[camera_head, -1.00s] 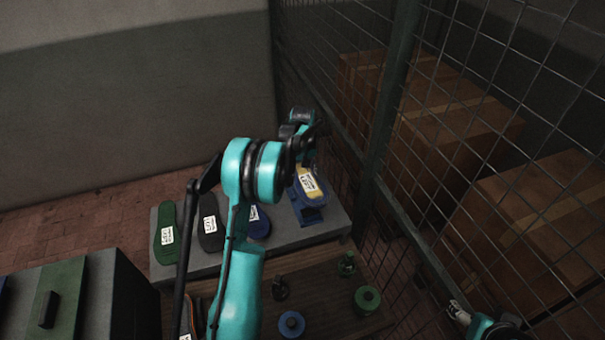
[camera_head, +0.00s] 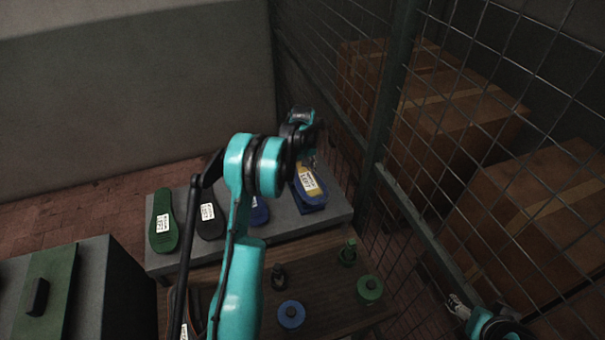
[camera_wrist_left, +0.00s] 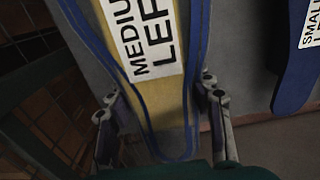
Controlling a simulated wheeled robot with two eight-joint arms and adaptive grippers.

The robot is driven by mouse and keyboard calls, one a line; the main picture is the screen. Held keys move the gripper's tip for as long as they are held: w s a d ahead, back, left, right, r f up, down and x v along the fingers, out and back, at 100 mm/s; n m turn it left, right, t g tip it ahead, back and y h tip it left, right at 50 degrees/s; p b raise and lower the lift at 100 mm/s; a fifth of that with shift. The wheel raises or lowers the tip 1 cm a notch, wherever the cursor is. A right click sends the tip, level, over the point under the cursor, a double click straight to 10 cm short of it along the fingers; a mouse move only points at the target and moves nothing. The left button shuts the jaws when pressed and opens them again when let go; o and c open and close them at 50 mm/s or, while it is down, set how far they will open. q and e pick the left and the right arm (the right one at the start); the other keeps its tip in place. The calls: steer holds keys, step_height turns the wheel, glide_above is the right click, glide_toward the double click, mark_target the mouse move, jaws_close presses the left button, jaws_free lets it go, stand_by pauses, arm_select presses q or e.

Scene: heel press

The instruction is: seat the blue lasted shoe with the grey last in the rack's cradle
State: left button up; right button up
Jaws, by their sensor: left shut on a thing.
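A blue-edged shoe form with a yellow top and a white "MEDIUM LEFT" label (camera_head: 311,190) is at the right end of the grey rack (camera_head: 335,219). My left gripper (camera_head: 309,160) is at its far end. In the left wrist view, the fingers of my left gripper (camera_wrist_left: 162,100) are on both sides of the blue-and-yellow form (camera_wrist_left: 172,110), shut on it. I see no grey last on it. I cannot tell whether it rests fully in a cradle, as its underside is hidden. My right gripper (camera_head: 457,306) is at the lower right, away from the rack.
Green (camera_head: 163,222), dark (camera_head: 209,215) and blue (camera_head: 258,213) sole shapes lie left on the rack; the blue one is partly behind my arm. A wooden table (camera_head: 325,300) in front holds a blue disc (camera_head: 291,314) and green parts (camera_head: 370,290). A wire fence (camera_head: 395,190) stands close on the right.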

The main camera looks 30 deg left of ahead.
arm_select(q)
steer(key=shift+f+b, duration=0.55)
stand_by(0.7)
steer(key=o, duration=1.5)
step_height(320, 180, up, 12)
steer(key=shift+r, duration=0.1)
